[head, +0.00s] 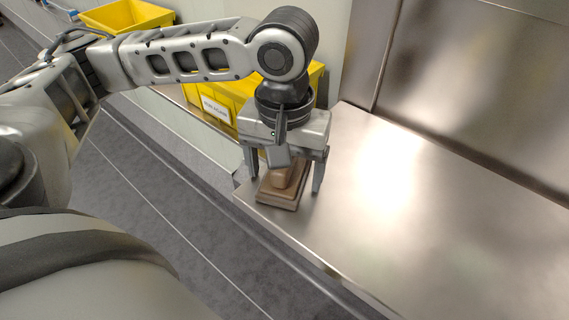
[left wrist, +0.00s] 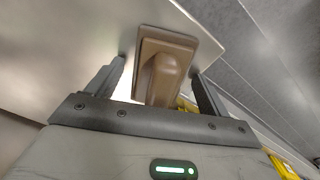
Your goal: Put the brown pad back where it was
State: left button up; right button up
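The brown pad (head: 281,194) has a flat base and a raised rounded grip. It sits on the near left corner of the steel table (head: 400,220). My left gripper (head: 287,184) is above and around it, pointing down, with one finger on each side. In the left wrist view, the pad (left wrist: 166,65) lies between the two spread fingers of my left gripper (left wrist: 160,85), with gaps visible on both sides. The fingers do not appear to touch it. My right gripper is in neither view.
A yellow bin (head: 222,104) with a white label stands behind the left arm, beside the table. Another yellow bin (head: 125,17) is at the upper left. A steel wall (head: 480,90) rises along the table's back. The table to the right is clear.

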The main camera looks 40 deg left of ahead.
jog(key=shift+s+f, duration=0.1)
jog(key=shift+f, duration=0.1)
pick_arm(q)
jog(key=shift+r, duration=0.15)
notch_tip(320, 180, up, 11)
jog(key=p, duration=0.2)
jog(key=shift+p, duration=0.4)
jog(key=shift+r, duration=0.55)
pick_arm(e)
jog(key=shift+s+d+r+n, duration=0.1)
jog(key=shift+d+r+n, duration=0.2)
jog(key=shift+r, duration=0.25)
